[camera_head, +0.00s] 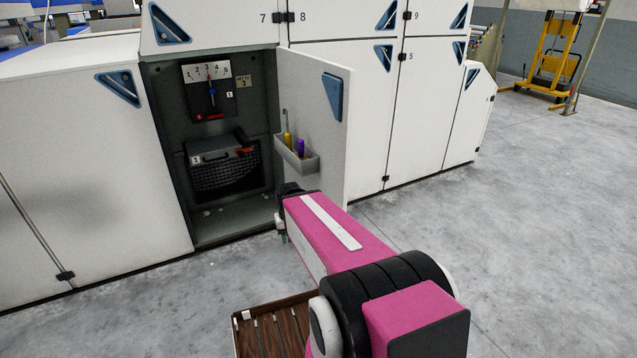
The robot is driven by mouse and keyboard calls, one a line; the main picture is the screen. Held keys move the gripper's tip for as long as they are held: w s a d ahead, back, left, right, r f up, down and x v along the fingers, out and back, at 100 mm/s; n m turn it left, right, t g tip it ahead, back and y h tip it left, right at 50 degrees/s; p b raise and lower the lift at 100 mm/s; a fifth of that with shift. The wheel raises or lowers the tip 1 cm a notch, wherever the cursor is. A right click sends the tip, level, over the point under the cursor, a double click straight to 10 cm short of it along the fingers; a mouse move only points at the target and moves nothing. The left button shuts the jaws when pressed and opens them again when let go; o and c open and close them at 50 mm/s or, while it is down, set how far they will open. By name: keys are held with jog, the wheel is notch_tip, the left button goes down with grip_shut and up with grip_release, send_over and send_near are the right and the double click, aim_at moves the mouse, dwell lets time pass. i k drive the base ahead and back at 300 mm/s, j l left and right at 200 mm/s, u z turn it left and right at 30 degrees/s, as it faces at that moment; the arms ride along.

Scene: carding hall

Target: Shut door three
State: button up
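The open door (325,155) stands swung out from the right side of a dark compartment, its white inner face toward me. I take it for door three, as a small plate (243,82) inside the compartment seems to read 3. A grey tray (297,158) on the door holds a yellow-handled and a purple-handled tool. A blue piece (333,98) sits near the door's outer edge. My gripper (281,230) is low in front of the compartment, left of the door's lower part. My pink arm hides most of it; its fingers and any contact are unclear.
The compartment holds a numbered dial with a lever (211,90) and a black mesh-fronted box (222,163). Closed white doors (75,180) stand to the left and more (430,110) to the right. Grey floor (540,220) is clear at right; a yellow trolley (553,60) stands far back.

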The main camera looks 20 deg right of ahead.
aim_at(317, 94)
jog(key=k+l+u, duration=0.15)
jog(key=l, duration=0.3)
jog(key=l+u, duration=0.15)
jog(key=l, duration=0.3)
jog(key=k+l+u, duration=0.15)
jog(key=l, duration=0.25)
jog(key=k+l+u, duration=0.15)
jog(key=l, duration=0.25)
jog(key=k+l+u, duration=0.15)
jog(key=i+l+u, duration=0.2)
jog(key=l, duration=0.65)
jog(key=l+u, duration=0.25)
jog(key=l, duration=0.55)
jog(key=i+l, duration=0.1)
jog(key=l, duration=0.35)
jog(key=k+z, duration=0.3)
jog(key=i+j, duration=0.05)
